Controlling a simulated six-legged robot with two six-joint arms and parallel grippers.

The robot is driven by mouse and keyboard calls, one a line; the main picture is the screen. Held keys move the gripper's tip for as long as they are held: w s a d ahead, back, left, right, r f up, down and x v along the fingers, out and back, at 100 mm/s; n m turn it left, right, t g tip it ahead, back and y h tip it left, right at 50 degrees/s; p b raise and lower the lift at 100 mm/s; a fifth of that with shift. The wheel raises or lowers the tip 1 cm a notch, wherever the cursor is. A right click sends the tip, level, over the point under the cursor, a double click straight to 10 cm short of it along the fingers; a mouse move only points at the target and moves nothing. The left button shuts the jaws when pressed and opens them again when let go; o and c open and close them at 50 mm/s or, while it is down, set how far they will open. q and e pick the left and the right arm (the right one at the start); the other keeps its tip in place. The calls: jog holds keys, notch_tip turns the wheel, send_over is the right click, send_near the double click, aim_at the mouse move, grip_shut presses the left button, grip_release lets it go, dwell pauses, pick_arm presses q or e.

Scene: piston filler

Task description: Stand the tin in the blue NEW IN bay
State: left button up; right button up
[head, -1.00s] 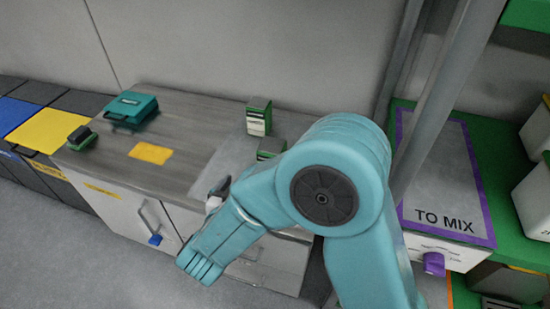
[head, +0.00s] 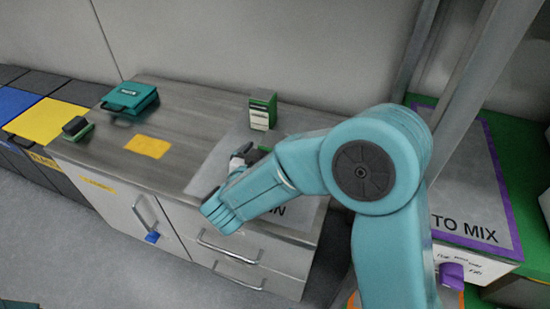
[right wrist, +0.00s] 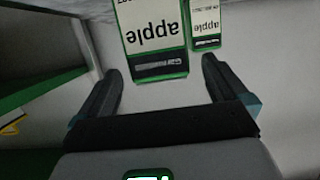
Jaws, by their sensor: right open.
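A green tin with a white label (head: 262,112) stands upright on the counter's grey panel. A second green tin (head: 265,149) stands nearer and is mostly hidden by my right arm. In the right wrist view, two tins labelled "apple" show upside down: a larger one (right wrist: 155,38) and a narrower-looking one (right wrist: 205,22). My right gripper (head: 241,157) is open; its fingers (right wrist: 163,85) point at the larger tin, which is just beyond the tips. The grey panel (head: 212,168) bears letters ending in "IN", partly covered by my arm. No blue bay border shows.
A teal case (head: 130,98), a yellow patch (head: 148,146) and a small dark-and-green block (head: 77,128) are on the counter (head: 190,105). A metal post (head: 468,90) stands between the counter and the "TO MIX" shelf (head: 465,195) at right. The counter's middle is clear.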

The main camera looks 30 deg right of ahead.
jog(key=b+x, duration=0.1)
jog(key=x, duration=0.3)
jog(key=shift+w+d+b, duration=0.1)
jog(key=shift+d+b, duration=0.15)
jog(key=shift+b, duration=0.1)
jog(key=shift+w+d, duration=0.25)
jog(key=shift+r, duration=0.1)
jog(key=c, duration=1.4)
notch_tip(320, 180, up, 20)
jog(key=p, duration=0.8)
jog(key=shift+p, duration=0.3)
jog(key=shift+c, duration=0.2)
